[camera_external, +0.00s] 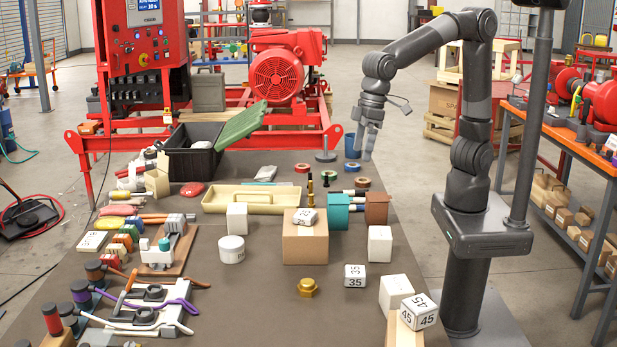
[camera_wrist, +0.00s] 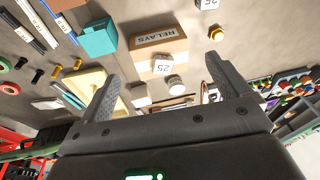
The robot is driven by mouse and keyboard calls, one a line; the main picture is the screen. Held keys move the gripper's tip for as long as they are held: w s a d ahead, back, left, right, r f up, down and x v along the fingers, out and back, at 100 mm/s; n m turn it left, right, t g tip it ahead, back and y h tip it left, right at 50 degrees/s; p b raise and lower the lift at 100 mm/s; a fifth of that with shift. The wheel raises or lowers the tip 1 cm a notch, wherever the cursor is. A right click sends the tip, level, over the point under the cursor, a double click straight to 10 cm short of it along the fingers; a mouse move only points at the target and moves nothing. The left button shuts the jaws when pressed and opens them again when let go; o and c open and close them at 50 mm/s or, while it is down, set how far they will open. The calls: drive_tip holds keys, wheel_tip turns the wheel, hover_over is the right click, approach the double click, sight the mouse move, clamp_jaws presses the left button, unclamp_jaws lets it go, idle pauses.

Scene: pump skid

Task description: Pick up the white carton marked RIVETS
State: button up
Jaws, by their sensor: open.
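Several plain white cartons stand on the dark table: one (camera_external: 237,218) left of the brown box, one (camera_external: 380,243) to its right, and one (camera_external: 396,293) near the front right. I cannot read RIVETS on any of them. In the wrist view a small white block (camera_wrist: 140,94), perhaps one of these cartons, shows between my fingers, past the jar. My gripper (camera_external: 366,152) hangs above the table's far right part, well apart from the cartons. In the wrist view my gripper (camera_wrist: 167,62) is open with nothing between its fingers.
A brown box (camera_external: 304,244), marked RELAYS in the wrist view (camera_wrist: 158,44), carries a numbered white cube (camera_external: 305,217). A white jar (camera_external: 231,250), teal block (camera_external: 335,211), beige tray (camera_external: 250,199) and brass nut (camera_external: 308,287) stand nearby. Tools crowd the left side.

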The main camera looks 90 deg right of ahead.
drive_tip(key=a+f+g, duration=0.1)
drive_tip(key=a+f, duration=0.4)
drive_tip(key=a, duration=0.8)
drive_tip(key=g+h, duration=0.1)
hover_over(399, 283)
drive_tip(key=shift+n, duration=0.3)
wheel_tip(399, 283, down, 11)
drive_tip(key=shift+f, duration=0.1)
wheel_tip(399, 283, down, 5)
drive_tip(key=shift+r, duration=0.15)
drive_tip(key=shift+w+a+f, duration=0.1)
drive_tip(key=shift+w+f, duration=0.05)
drive_tip(key=shift+f, duration=2.7)
drive_tip(key=c, duration=1.2)
drive_tip(key=shift+r, duration=0.15)
